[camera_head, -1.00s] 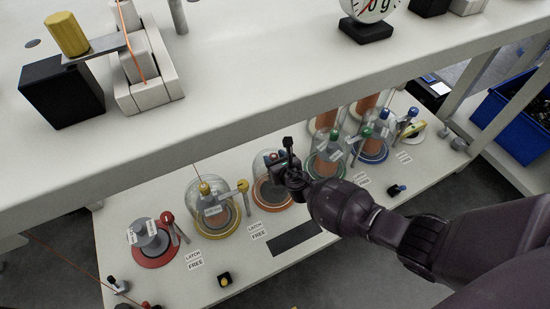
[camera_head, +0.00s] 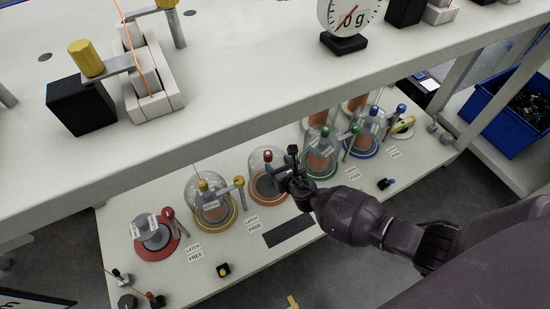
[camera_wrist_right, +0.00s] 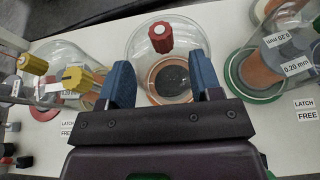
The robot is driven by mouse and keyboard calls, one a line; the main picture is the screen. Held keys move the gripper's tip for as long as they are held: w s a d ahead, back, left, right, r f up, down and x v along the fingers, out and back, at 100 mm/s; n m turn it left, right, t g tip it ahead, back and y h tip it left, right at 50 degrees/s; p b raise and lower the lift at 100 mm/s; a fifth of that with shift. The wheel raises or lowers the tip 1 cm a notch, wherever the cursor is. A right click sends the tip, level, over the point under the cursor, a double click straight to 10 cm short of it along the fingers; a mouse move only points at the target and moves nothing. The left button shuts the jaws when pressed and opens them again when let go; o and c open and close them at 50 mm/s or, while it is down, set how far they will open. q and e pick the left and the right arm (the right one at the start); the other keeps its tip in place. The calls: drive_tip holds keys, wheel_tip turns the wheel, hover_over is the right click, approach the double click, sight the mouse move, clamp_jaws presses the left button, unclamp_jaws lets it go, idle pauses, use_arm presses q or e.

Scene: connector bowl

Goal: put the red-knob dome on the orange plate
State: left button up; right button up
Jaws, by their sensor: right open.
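The red-knob dome is clear glass with a red knob (camera_head: 268,156); its knob also shows in the right wrist view (camera_wrist_right: 161,37). It appears to stand upright over the orange plate (camera_head: 253,194), whose orange ring (camera_wrist_right: 152,76) shows through the glass. I cannot tell exactly how its rim meets the plate. My right gripper (camera_head: 283,166) is just to the right of the knob in the head view. In the right wrist view its blue fingers (camera_wrist_right: 160,64) are wide apart, with nothing clamped between them. My left gripper is not in view.
A yellow-knob dome (camera_head: 204,190) stands to the left and a green-knob dome (camera_head: 320,150) to the right. A red plate (camera_head: 153,250) with grey weights is further left. The upper shelf (camera_head: 220,95) overhangs the back. A dark strip (camera_head: 292,231) lies in front.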

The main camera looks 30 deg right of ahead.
use_arm(q)
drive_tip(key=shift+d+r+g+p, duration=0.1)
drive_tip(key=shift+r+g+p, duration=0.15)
drive_tip(key=shift+p, duration=0.4)
use_arm(e)
drive_tip(key=v, duration=0.4)
drive_tip(key=shift+s+r, duration=0.1)
drive_tip(key=shift+s, duration=0.2)
drive_tip(key=shift+r, duration=0.1)
